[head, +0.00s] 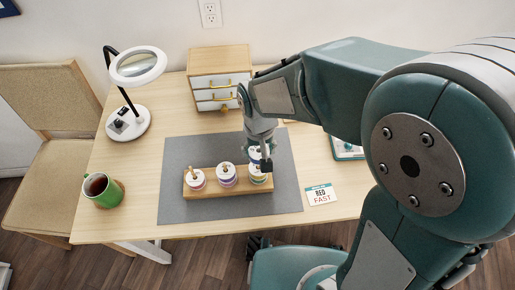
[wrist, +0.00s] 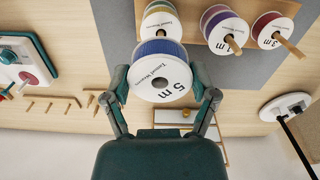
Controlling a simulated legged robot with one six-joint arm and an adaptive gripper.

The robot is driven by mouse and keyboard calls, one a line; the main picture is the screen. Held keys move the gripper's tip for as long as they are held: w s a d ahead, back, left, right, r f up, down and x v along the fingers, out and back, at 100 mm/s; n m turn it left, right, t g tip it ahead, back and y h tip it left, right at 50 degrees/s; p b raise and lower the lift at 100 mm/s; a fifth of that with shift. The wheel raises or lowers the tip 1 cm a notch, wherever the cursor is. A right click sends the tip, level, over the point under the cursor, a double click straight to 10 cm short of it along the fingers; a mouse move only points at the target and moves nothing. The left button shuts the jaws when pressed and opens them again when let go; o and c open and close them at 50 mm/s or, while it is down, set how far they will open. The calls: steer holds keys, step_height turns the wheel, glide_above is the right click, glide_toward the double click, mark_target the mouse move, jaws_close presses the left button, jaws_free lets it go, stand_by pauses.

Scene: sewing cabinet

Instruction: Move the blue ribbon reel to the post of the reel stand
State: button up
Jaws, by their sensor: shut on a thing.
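My gripper (wrist: 165,95) is shut on the blue ribbon reel (wrist: 160,78), a white-flanged reel marked "5 m", with a finger on each side. In the head view my gripper (head: 262,160) is over the right end of the wooden reel stand (head: 243,192), and the held reel (head: 255,150) is partly hidden by it. A yellow-green reel (wrist: 163,20) on the stand lies just behind the blue reel in the wrist view. No post tip shows through the blue reel's hub. Whether the two reels touch, I cannot tell.
Two more reels, purple (head: 227,174) and red (head: 196,179), sit on the stand with posts sticking out. A grey mat (head: 190,150) lies under it. A drawer box (head: 217,60), lamp (head: 137,70), green mug (head: 108,195) and card (head: 321,195) stand around.

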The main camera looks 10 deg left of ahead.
steer(key=shift+f, duration=2.35)
stand_by(0.4)
steer(key=o, duration=0.9)
steer(key=shift+c, duration=0.2)
steer(key=shift+r, duration=0.1)
step_height(320, 180, up, 12)
stand_by(0.4)
